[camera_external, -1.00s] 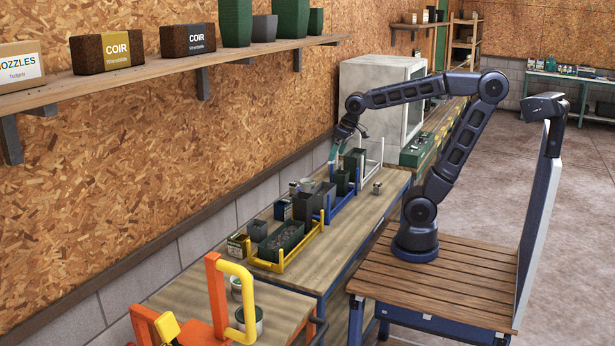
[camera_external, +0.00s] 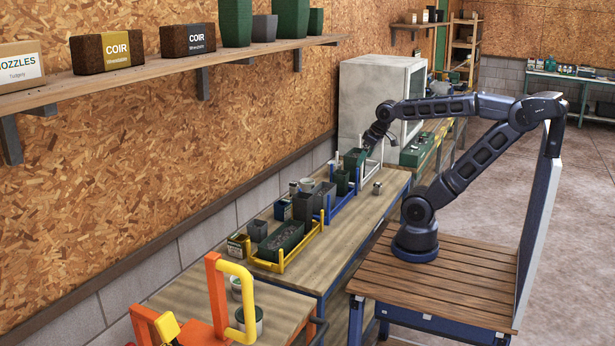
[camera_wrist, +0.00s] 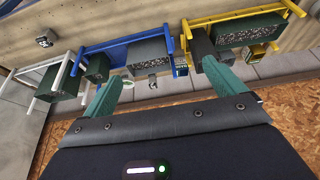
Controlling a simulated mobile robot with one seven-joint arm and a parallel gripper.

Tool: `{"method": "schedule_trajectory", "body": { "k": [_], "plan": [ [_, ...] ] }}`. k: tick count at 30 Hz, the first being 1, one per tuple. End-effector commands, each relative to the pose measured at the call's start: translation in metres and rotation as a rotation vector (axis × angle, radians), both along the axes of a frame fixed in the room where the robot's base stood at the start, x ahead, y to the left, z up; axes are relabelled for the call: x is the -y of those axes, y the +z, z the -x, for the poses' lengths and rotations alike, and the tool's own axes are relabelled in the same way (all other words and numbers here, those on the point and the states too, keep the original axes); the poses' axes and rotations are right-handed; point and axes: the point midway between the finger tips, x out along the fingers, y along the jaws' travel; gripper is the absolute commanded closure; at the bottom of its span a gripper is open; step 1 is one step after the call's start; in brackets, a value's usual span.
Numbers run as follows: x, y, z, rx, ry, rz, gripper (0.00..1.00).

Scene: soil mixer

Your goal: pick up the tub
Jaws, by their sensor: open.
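Several containers stand on the bench, and I cannot tell which one is the tub. A long dark green container with grainy fill (camera_external: 281,241) sits in a yellow rack (camera_external: 268,264); both also show at the upper right of the wrist view. A dark green pot (camera_external: 342,182) stands by the blue rack, and another (camera_wrist: 57,84) sits in the white rack. A pale round container (camera_external: 307,185) stands near the wall. My gripper (camera_external: 367,150) is above the far end of the bench by the white rack. Its two green fingers (camera_wrist: 163,88) are apart, with nothing held between them.
A large pale cabinet (camera_external: 365,98) stands close behind my gripper. A small metal item (camera_external: 376,187) lies on bare bench near the front edge. A shelf (camera_external: 160,68) runs along the wall. An orange and yellow frame (camera_external: 245,300) stands at the near end.

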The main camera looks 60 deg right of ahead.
Motion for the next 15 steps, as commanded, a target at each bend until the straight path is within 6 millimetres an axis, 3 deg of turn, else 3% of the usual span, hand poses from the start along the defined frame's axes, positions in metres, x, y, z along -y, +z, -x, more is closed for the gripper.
{"method": "schedule_trajectory", "body": {
  "k": [8, 15],
  "plan": [
    [0.001, 0.001, -0.004, -0.002, -0.007, 0.0, 0.05],
    [0.014, 0.004, -0.047, -0.021, -0.077, 0.003, 0.05]
  ]
}}
